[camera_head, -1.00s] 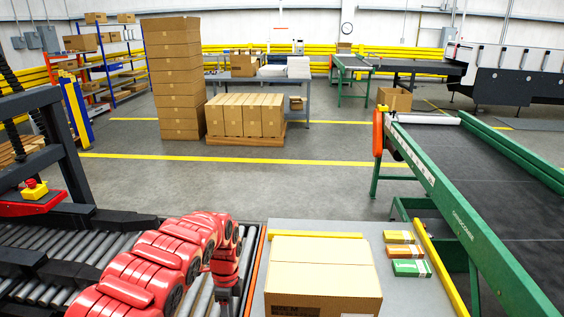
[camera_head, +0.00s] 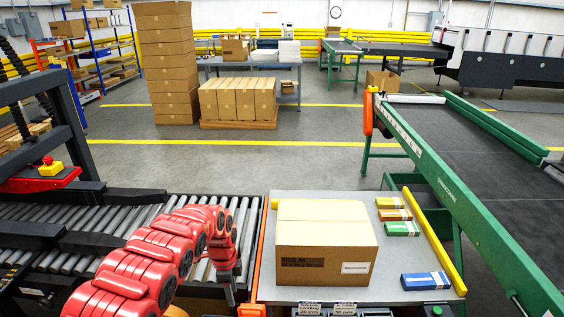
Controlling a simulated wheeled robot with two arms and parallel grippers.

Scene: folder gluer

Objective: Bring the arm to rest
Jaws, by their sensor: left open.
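My left arm (camera_head: 165,255) is red and reaches in from the bottom left over the roller conveyor. Its gripper (camera_head: 229,292) points down at the left side of the grey table (camera_head: 390,268), apart from the carton. It is small and dark here, open, with nothing seen between its fingers. A closed cardboard carton (camera_head: 325,250) stands on the table to its right, with a white label on its front. My right gripper is not in view.
The roller conveyor (camera_head: 110,225) lies left, under a dark frame with a red-yellow button (camera_head: 50,167). Several small packets, among them a blue one (camera_head: 426,281), lie right of the carton beside a yellow bar (camera_head: 433,240). A green-framed belt (camera_head: 460,200) runs at right.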

